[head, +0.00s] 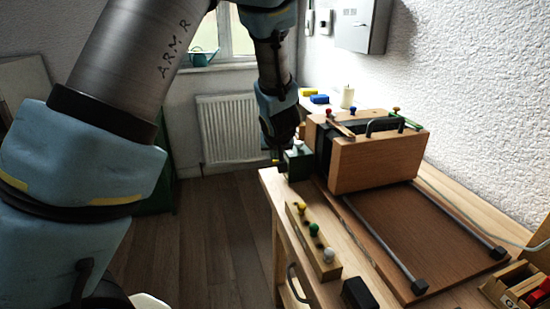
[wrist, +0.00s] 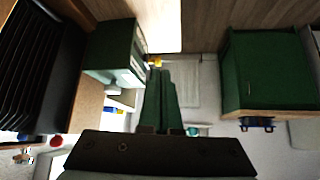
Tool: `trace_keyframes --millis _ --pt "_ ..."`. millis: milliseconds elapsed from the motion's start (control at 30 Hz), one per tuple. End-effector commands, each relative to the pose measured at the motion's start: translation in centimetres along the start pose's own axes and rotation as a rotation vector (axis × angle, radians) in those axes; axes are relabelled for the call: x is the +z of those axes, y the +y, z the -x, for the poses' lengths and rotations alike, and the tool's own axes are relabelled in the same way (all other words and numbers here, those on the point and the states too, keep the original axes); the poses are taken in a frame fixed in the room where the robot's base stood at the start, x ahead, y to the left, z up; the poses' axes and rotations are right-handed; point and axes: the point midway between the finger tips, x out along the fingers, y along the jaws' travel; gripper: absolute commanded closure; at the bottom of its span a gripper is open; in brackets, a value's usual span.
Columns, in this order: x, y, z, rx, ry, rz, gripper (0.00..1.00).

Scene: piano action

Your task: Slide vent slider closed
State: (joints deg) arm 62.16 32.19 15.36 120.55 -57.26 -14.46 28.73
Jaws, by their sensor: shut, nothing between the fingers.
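I cannot tell for sure which part is the vent slider. A small green block (head: 297,161) stands at the bench's far left corner, with a small yellow piece (head: 275,161) at its left side. In the wrist view the green block (wrist: 112,45) is left of my fingers, and the yellow piece (wrist: 154,61) is near the fingertips. My gripper (wrist: 158,75) is shut and empty. Whether it touches the yellow piece cannot be told. In the head view my arm's dark wrist is beside the block, and the fingertips are hard to make out.
A wooden box (head: 375,160) with black bellows (head: 325,142) sits on a board with metal rails (head: 455,225). A strip with yellow, green and white knobs (head: 312,240) lies in front. A green cabinet (wrist: 268,70) is at right in the wrist view. Floor (head: 215,235) left of the bench is clear.

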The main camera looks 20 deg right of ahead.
Motion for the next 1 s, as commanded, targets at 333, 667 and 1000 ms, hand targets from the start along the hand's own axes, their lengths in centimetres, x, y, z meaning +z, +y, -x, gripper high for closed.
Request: trace_keyframes --millis 333,667,1000 --pt "-0.1 0.0 4.8 0.001 0.000 0.000 1.00" --pt "0.0 0.0 5.0 0.000 -0.001 0.000 1.00" --pt "0.0 -0.6 5.0 0.001 -0.009 0.008 1.00"
